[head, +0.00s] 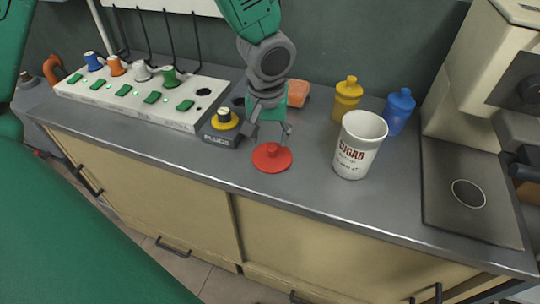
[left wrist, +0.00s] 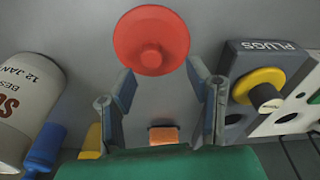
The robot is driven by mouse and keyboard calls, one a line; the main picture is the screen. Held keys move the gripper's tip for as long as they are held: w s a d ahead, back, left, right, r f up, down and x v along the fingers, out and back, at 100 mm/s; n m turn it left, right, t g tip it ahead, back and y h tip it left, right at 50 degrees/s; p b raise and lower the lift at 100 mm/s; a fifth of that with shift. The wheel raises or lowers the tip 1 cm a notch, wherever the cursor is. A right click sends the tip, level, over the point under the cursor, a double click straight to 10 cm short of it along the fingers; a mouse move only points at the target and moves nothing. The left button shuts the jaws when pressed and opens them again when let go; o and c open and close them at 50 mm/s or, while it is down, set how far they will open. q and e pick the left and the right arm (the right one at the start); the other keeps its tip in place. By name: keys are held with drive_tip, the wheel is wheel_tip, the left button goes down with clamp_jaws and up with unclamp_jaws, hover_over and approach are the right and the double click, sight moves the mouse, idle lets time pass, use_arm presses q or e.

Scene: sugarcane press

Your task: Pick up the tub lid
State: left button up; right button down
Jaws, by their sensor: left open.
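The tub lid (head: 272,157) is a flat red disc with a raised knob, lying on the grey counter. A white tub (head: 359,146) with "SUGAR" printed on it stands open to the right of the lid. My left gripper (head: 270,134) is open and empty, pointing down just behind the lid. In the left wrist view the lid (left wrist: 151,40) lies just beyond the open fingertips (left wrist: 161,88), with its knob near the middle. The fingers appear apart from it. My right gripper is not in view.
A plugs holder (head: 222,133) with a yellow plug stands left of the gripper, beside a white socket panel (head: 140,100). An orange block (head: 297,93), a yellow bottle (head: 346,100) and a blue bottle (head: 398,112) stand behind. The counter's front strip (head: 215,168) is clear.

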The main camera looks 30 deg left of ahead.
sight(271, 147)
use_arm(q)
drive_tip(key=f, duration=0.2)
drive_tip(key=d+f, duration=0.1)
drive_tip(key=shift+w+f+b, duration=0.1)
drive_tip(key=shift+f+b, duration=0.3)
drive_tip(key=shift+d, duration=0.3)
drive_tip(key=shift+a, duration=0.35)
clamp_jaws()
drive_tip(key=shift+a+f, duration=0.1)
drive_tip(key=shift+a, duration=0.15)
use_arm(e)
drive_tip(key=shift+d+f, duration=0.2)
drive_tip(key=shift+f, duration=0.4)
use_arm(q)
drive_tip(key=shift+d, duration=0.1)
